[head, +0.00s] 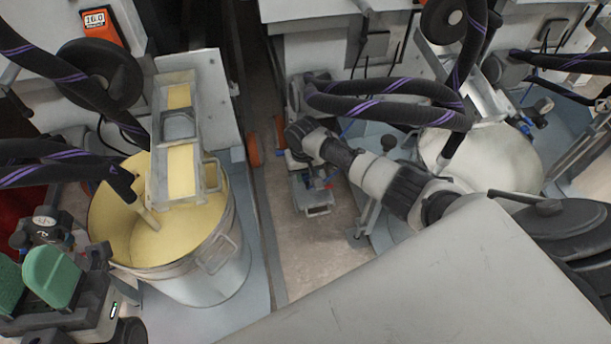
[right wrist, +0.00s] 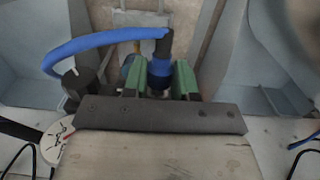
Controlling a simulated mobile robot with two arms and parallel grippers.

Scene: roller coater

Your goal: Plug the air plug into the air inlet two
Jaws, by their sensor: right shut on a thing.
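My right gripper (right wrist: 160,80) is shut on the air plug (right wrist: 160,68), a blue fitting with a dark sleeve, held between the two green fingers in the right wrist view. A blue hose (right wrist: 100,47) bends left from the top of the plug. In the head view my right arm reaches in from the right, down to a small unit with red and blue parts (head: 319,183). Its fingers and the plug are too small to make out there. I cannot tell air inlet two apart in either view. My left gripper (head: 31,280) has green fingers set apart and looks empty.
A metal bucket (head: 205,275) with yellow liquid stands at the left. A pale drum (head: 500,160) stands at the right behind my arm. Thick black hoses with purple stripes hang above. A round gauge (right wrist: 57,135) is at the left in the right wrist view. Floor (head: 315,265) shows between the machines.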

